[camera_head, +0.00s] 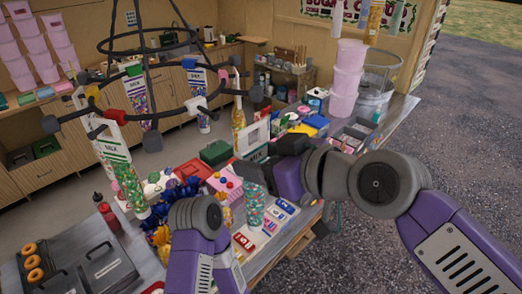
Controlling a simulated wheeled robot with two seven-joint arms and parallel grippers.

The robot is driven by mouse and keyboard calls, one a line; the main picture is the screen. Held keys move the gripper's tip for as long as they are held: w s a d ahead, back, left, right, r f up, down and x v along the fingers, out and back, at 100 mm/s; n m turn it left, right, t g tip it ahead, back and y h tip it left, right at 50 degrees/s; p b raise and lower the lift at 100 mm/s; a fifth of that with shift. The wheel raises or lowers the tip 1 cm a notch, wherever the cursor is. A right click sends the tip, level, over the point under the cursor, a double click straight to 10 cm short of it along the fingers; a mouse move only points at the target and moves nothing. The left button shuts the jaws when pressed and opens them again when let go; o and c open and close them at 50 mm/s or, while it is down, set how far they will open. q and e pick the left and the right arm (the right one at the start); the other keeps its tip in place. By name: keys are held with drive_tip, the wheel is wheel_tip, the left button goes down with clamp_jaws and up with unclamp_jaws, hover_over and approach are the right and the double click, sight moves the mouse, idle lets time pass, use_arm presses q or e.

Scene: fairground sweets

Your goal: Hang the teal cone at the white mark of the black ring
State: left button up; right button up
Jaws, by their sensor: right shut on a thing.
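The black ring (160,121) hangs at upper left, with coloured blocks around it. Its white mark (196,104) is on the near right part of the rim, and I see no cone hanging from it. The teal cone (254,208), see-through with green and red sweets and a teal top, is upright above the counter, below and right of the ring. My right gripper (262,176) is shut on its top; the fingers are partly hidden by the wrist. My left arm shows at bottom centre, but its gripper is out of sight.
Several filled cones with white labels hang from the ring, one (125,180) low near the counter. A pink box (224,184), a green box (215,152) and sweets crowd the counter. Pink tubs (347,80) stand behind right. A dark hotplate (85,265) with doughnuts is lower left.

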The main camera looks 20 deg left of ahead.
drive_tip(key=shift+s+a+r, duration=0.15)
drive_tip(key=shift+a+r, duration=0.05)
drive_tip(key=shift+r, duration=0.05)
drive_tip(key=w+a+p, duration=0.2)
drive_tip(key=a+p, duration=0.1)
drive_tip(key=a, duration=0.3)
drive_tip(key=shift+w+a+f+p, duration=0.15)
drive_tip(key=shift+w+p, duration=0.15)
drive_tip(key=shift+w, duration=0.05)
idle(0.3)
idle(0.8)
drive_tip(key=shift+a, duration=0.2)
idle(0.5)
drive_tip(key=shift+w+a, duration=0.25)
drive_tip(key=shift+a, duration=0.3)
